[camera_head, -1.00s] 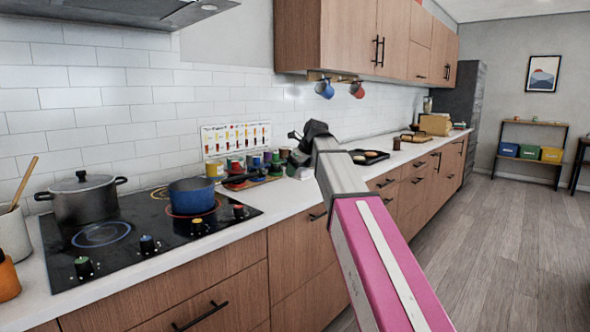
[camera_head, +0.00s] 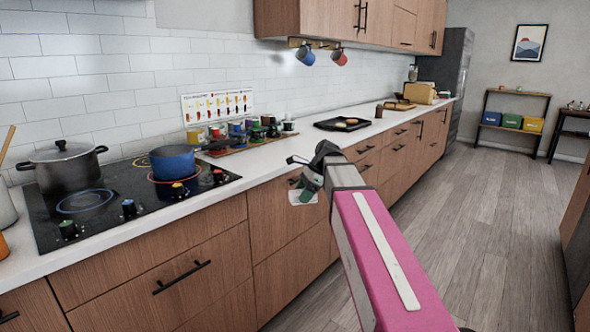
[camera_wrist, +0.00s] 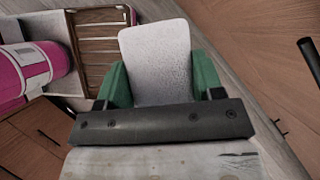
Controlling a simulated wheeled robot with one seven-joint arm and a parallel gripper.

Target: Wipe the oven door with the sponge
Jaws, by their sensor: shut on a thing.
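My gripper (camera_head: 310,178) is at the end of my pink arm, in front of the wooden drawer fronts right of the cooktop. In the wrist view its two green fingers (camera_wrist: 161,84) are shut on the sponge (camera_wrist: 155,50), a pale grey-white block that sticks out beyond them. In the head view the sponge (camera_head: 303,197) shows as a small pale patch below the gripper. I cannot make out an oven door with certainty in either view.
The cooktop (camera_head: 110,205) carries a dark lidded pot (camera_head: 68,170) and a blue pan (camera_head: 172,160). Cups and a black tray (camera_head: 342,124) stand along the counter. A wood and dark unit edge (camera_head: 580,235) is at the far right. The grey floor (camera_head: 480,220) between is clear.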

